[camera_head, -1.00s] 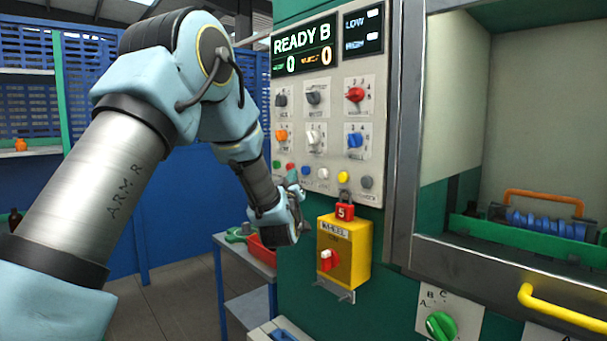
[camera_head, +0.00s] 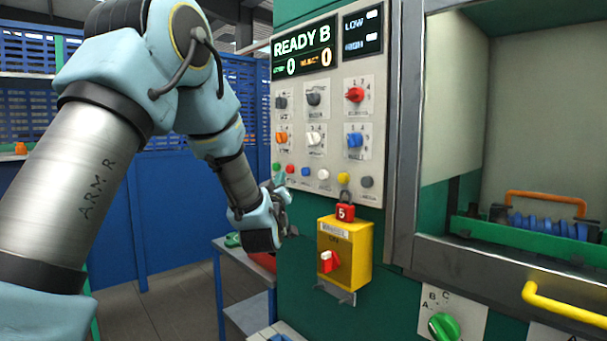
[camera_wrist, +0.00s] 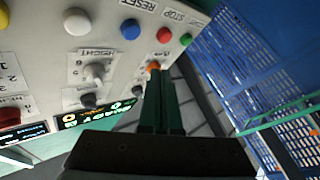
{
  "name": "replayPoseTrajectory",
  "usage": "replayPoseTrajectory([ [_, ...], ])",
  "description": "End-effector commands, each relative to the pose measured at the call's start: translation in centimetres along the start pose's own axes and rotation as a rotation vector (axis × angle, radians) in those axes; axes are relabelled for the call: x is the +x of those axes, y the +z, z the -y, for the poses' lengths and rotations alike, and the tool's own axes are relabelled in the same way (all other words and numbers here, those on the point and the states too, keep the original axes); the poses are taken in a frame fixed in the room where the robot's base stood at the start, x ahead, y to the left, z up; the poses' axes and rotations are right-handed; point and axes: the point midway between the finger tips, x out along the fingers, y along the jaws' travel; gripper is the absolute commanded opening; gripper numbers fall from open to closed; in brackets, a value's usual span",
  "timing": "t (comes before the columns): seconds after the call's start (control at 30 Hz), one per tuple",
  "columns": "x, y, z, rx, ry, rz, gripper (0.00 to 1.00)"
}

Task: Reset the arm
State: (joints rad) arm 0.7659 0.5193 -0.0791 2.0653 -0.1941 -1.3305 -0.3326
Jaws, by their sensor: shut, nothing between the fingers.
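My gripper (camera_head: 281,180) is at the left edge of the machine's control panel (camera_head: 333,95), beside the lower row of buttons. In the wrist view its green fingers (camera_wrist: 156,78) are together and empty. They point past the panel edge, with an orange knob (camera_wrist: 153,66) partly hidden behind the tips. I cannot tell whether the fingers touch anything. My arm is bent, its forearm sloping down toward the panel. The display (camera_head: 303,47) reads READY B.
A yellow box (camera_head: 345,258) with a red switch and a red lock (camera_head: 345,212) juts out below the panel. A small table (camera_head: 245,300) stands below my gripper. Blue fencing (camera_head: 170,220) stands behind on the left, with open floor before it.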

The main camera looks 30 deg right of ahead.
Motion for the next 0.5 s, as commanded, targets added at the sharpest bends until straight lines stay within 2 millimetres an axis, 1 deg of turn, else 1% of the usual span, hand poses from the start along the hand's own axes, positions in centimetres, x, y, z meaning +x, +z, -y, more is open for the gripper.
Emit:
replayPoseTrajectory([
  [0.27,0.0,0.0,0.0,0.0,0.0,0.0,0.0],
  [0.33,0.0,0.0,0.3,0.004,-0.006,0.007,0.0],
  [0.37,-0.1,-0.1,0.7,0.008,-0.013,0.016,0.0],
  [0.43,-0.3,-0.1,2.3,0.028,-0.047,0.059,0.0],
  [0.47,-0.6,-0.1,3.3,0.042,-0.068,0.088,0.0],
  [0.5,-1.1,-0.1,5.0,0.063,-0.104,0.136,0.0],
])
